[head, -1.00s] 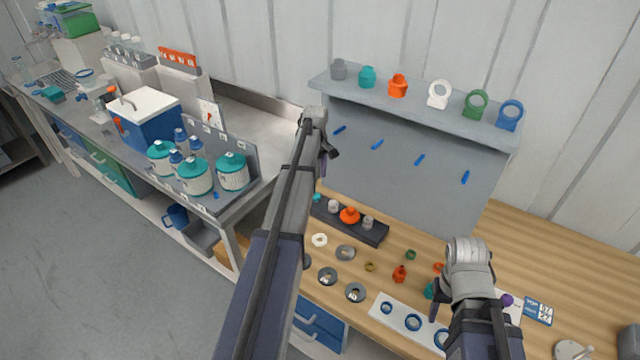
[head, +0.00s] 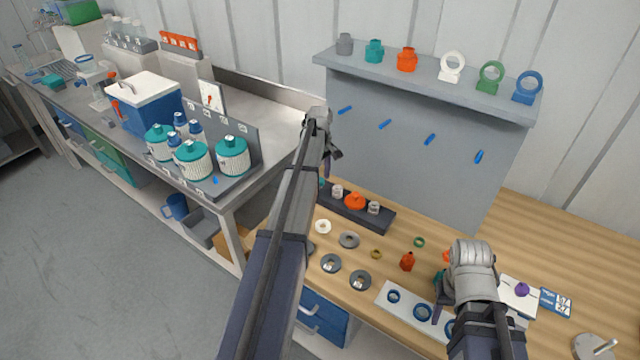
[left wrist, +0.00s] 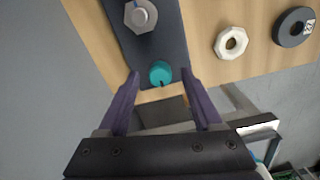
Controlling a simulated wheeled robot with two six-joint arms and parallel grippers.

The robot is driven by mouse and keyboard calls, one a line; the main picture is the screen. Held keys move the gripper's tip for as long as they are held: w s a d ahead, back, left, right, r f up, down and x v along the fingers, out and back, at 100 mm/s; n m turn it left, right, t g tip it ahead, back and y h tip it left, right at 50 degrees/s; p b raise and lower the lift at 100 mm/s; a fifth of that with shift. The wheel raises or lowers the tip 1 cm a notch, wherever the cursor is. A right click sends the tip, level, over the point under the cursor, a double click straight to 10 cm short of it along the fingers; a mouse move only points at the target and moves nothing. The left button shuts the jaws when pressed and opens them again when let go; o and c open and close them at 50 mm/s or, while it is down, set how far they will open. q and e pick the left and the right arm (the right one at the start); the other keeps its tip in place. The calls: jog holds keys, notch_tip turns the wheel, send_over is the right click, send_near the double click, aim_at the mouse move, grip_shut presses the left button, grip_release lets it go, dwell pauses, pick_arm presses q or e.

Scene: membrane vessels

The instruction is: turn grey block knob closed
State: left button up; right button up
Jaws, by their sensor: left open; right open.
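The dark grey block (head: 386,222) lies on the wooden bench and carries several fittings. A small teal knob (left wrist: 160,73) sits near its end in the left wrist view, and a grey hex-based fitting (left wrist: 140,15) sits further along. My left gripper (left wrist: 161,78) is open, with purple fingertips on either side of the teal knob in the picture; I cannot tell whether they touch it. In the head view my left gripper (head: 328,160) hangs over the block's left end. An orange fitting (head: 355,201) stands mid-block. My right gripper (head: 438,308) is open, low over the bench.
Loose rings and a red-orange bottle (head: 407,262) lie in front of the block. A white plate with blue rings (head: 383,302) is near the right gripper. A grey panel with a shelf (head: 430,88) stands behind. Teal-lidded jars (head: 193,160) stand on the left bench.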

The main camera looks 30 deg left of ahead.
pick_arm(q)
jog(key=shift+f, duration=0.15)
jog(key=shift+c, duration=0.2)
grip_shut()
dwell(0.3)
